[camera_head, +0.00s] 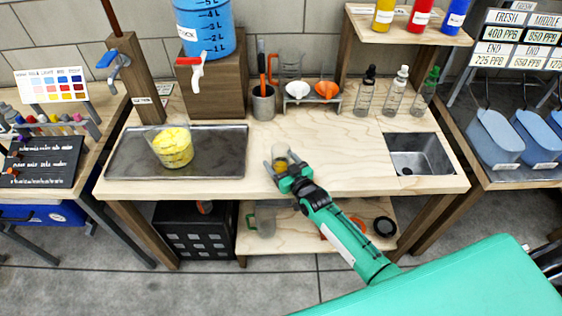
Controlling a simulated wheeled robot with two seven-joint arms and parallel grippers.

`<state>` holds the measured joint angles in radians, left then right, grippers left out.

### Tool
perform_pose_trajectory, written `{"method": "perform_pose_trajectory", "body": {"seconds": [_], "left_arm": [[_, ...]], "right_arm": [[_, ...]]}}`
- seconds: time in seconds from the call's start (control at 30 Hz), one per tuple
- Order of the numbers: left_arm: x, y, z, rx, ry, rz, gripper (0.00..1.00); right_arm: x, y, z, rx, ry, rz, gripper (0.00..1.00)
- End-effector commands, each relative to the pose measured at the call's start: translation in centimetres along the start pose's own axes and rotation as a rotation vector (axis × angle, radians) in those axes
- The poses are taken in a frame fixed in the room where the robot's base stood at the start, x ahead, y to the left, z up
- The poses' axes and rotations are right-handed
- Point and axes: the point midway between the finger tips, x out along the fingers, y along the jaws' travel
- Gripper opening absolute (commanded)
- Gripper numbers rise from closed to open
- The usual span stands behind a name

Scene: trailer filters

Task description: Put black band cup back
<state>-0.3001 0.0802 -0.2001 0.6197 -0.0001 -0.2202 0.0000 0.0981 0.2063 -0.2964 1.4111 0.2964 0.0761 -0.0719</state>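My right gripper (286,172) reaches over the front middle of the wooden bench from the lower right. Its fingers are around a small clear cup (280,151) with amber contents low in it, and they look shut on it. A dark strip shows around the cup's lower part, but I cannot tell whether it is a black band or the fingers. I cannot tell whether the cup's base touches the bench. My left gripper is not in view.
A clear tub of yellow material (173,149) sits on the dark tray (225,164) at left. Clear bottles (394,97) stand near the sink (415,158) at right. A small rack (312,98) holds white and orange funnels. The bench (345,160) between gripper and sink is clear.

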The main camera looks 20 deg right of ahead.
Motion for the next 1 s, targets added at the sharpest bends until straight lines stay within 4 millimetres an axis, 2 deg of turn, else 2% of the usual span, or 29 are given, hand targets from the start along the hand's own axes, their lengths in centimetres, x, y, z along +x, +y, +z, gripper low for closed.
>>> {"method": "perform_pose_trajectory", "body": {"seconds": [0.27, 0.37, 0.8, 1.0], "left_arm": [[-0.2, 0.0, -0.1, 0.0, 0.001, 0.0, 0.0], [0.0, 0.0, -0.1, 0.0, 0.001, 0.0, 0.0], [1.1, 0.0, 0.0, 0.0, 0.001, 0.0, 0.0], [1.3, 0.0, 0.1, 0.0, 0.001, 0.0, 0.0]], "right_arm": [[-0.4, 0.0, -0.2, 0.001, -0.001, 0.0, 0.73], [-1.6, 0.0, -0.1, 0.0, -0.002, 0.0, 0.73], [-9.4, 0.0, -0.1, 0.0, -0.002, 0.0, 0.73], [-11.4, 0.0, -0.2, 0.001, -0.001, 0.0, 0.73]]}}
